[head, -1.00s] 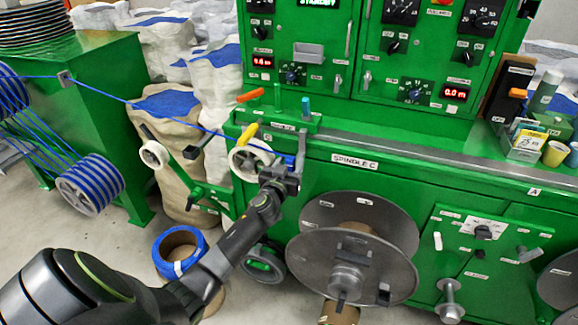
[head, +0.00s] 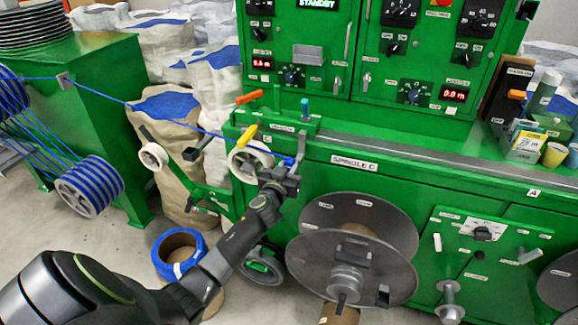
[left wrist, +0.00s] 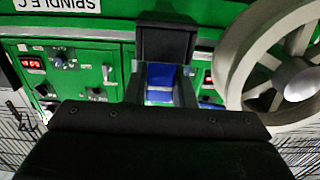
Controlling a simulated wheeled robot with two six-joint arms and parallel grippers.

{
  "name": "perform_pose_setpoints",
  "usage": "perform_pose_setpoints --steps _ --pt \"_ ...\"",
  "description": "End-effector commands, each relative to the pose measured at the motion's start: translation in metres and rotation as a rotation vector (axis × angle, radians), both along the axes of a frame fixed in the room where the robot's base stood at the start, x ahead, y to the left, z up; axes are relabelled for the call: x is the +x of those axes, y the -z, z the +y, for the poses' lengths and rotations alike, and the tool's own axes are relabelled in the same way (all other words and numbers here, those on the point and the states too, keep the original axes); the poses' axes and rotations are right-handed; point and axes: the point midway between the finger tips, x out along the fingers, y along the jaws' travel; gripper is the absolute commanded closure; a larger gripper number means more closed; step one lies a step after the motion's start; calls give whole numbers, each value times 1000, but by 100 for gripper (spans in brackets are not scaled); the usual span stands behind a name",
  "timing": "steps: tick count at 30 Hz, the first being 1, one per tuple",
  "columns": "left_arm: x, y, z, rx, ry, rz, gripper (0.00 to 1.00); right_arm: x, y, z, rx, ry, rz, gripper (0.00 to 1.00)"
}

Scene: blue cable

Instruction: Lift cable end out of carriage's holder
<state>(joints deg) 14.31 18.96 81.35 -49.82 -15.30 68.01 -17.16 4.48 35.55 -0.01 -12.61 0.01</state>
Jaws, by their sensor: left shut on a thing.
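The blue cable (head: 108,92) runs from the reels at the left, through a small guide, down to the carriage (head: 238,134) at the left end of the green machine. My left gripper (head: 287,164) is at the carriage, just right of its white roller (head: 248,160). It is shut on the blue cable end, whose blue shows by the fingers in the head view (head: 288,160) and between them in the left wrist view (left wrist: 160,78). The holder is mostly hidden by the gripper, so I cannot tell whether the end is clear of it. My right gripper is not in view.
A large grey spool (head: 357,240) sits on the machine front below and right of the gripper. A blue cable coil (head: 180,255) lies near the floor beside my left arm. A yellow lever (head: 247,134) and an orange lever (head: 249,97) stand close above the carriage.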

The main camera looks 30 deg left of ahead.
Motion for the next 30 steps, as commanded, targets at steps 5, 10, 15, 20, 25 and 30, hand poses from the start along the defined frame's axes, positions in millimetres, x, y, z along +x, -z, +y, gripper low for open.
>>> perform_pose_setpoints --steps 5,10,15,20,25,30 --pt "0 -1 0 0 0 0 100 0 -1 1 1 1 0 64" --pt "0 -4 0 -1 0 0 100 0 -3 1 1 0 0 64" --pt "0 -7 0 1 1 -3 100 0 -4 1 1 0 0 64" --pt "1 -10 0 1 1 -4 100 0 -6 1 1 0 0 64" --pt "0 -11 0 0 0 -2 100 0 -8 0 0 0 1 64" --pt "0 -12 0 1 0 -1 100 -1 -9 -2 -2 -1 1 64"
